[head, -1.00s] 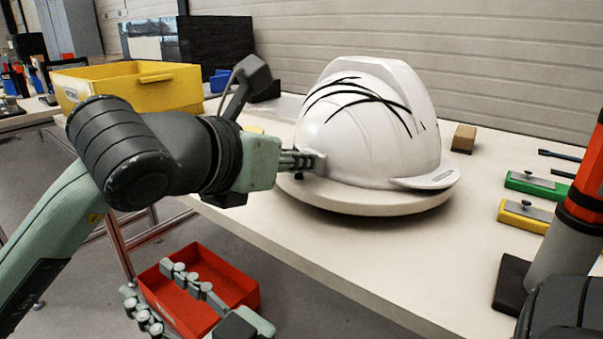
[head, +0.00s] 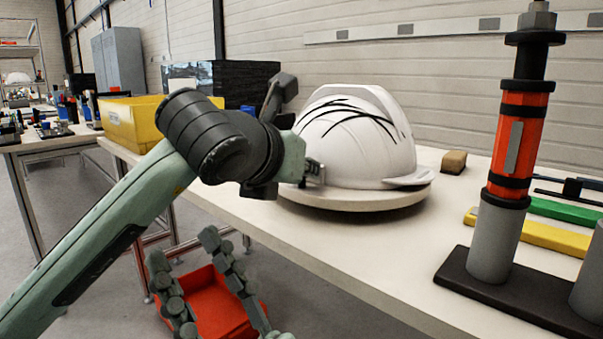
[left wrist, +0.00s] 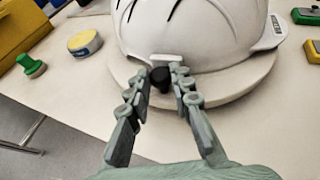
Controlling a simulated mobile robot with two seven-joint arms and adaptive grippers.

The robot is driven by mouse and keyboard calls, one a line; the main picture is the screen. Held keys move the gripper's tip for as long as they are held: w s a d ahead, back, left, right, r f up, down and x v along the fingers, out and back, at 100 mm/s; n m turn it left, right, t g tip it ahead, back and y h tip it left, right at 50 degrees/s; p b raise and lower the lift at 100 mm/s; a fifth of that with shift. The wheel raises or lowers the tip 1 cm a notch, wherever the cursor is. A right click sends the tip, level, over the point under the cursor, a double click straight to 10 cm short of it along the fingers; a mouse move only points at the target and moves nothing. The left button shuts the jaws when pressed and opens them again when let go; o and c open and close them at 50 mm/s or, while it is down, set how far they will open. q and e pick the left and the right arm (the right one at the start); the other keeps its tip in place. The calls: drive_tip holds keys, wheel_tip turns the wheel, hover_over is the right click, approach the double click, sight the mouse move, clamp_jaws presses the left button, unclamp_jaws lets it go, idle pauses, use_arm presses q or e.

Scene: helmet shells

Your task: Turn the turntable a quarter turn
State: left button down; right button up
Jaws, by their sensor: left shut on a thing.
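The turntable is a pale round disc (head: 350,203) on the table, and it also shows in the left wrist view (left wrist: 240,82). A white helmet shell (head: 345,155) with curved black marks rests on it. My left gripper (head: 316,172) is at the disc's left edge. In the left wrist view its fingers (left wrist: 165,72) are closed around a small black knob (left wrist: 160,79) at the rim, in front of the helmet. My right gripper (head: 183,250) is low in the head view, in front of the table, its fingers spread and empty.
A red bin (head: 220,312) sits low behind my right gripper. A yellow crate (head: 130,122) stands left on the table. A wooden block (head: 454,162) lies right of the helmet. An orange and grey upright tool (head: 517,140) stands at the right, by yellow (head: 545,236) and green bars (head: 560,210).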

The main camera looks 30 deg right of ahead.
idle(0.3)
use_arm(q)
drive_tip(key=c, duration=1.4)
unclamp_jaws()
drive_tip(key=shift+o, duration=0.2)
drive_tip(key=shift+a+r, duration=0.1)
drive_tip(key=v, duration=1.2)
